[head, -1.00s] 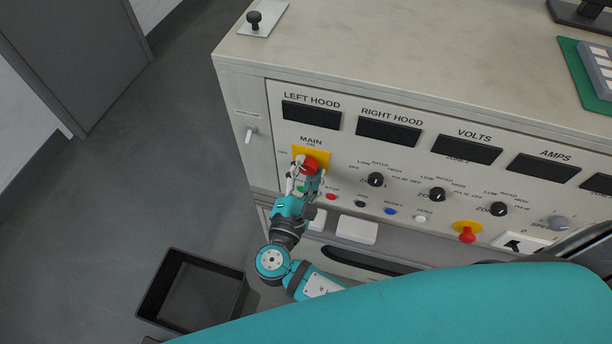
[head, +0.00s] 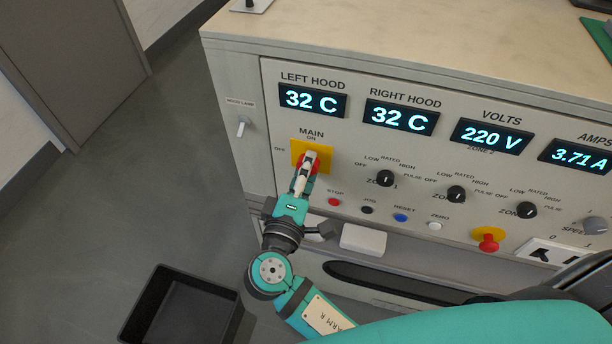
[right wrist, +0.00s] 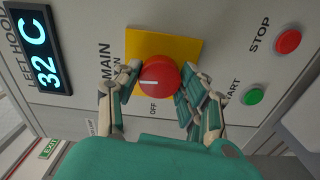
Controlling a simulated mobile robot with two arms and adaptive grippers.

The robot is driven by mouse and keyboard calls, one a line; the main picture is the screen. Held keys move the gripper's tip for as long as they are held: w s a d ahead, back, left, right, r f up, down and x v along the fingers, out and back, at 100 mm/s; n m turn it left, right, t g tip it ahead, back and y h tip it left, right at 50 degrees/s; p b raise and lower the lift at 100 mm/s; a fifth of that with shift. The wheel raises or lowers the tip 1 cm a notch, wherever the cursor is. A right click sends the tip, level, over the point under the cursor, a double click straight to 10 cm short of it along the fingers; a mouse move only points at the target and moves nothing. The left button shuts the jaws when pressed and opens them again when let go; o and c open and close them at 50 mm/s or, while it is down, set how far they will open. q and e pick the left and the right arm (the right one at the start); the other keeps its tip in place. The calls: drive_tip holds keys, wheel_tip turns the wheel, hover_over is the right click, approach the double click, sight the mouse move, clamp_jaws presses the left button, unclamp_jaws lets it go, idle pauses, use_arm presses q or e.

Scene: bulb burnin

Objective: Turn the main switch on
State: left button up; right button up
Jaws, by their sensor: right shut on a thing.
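The main switch is a red round knob (right wrist: 160,82) on a yellow plate (head: 297,147), under the label MAIN on the panel. My right gripper (head: 308,164) is at the knob and hides most of it in the head view. In the right wrist view its fingers (right wrist: 160,92) are on both sides of the knob, shut on it. The white mark on the knob points toward the ON label, away from OFF. The displays are lit, the left hood one (head: 312,101) reading 32 C. My left gripper is not in view.
A green start button (right wrist: 252,97) and a red stop button (head: 334,202) sit close to the switch. Black zone knobs (head: 385,178) and a red knob on yellow (head: 488,240) are to the right. A black bin (head: 160,308) stands on the floor at lower left.

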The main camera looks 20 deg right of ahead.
drive_tip(key=shift+f+m+b, duration=0.1)
drive_tip(key=shift+m+b, duration=0.25)
drive_tip(key=shift+m, duration=0.05)
idle(0.4)
drive_tip(key=o, duration=1.2)
drive_tip(key=shift+c, duration=0.2)
drive_tip(key=v, duration=1.2)
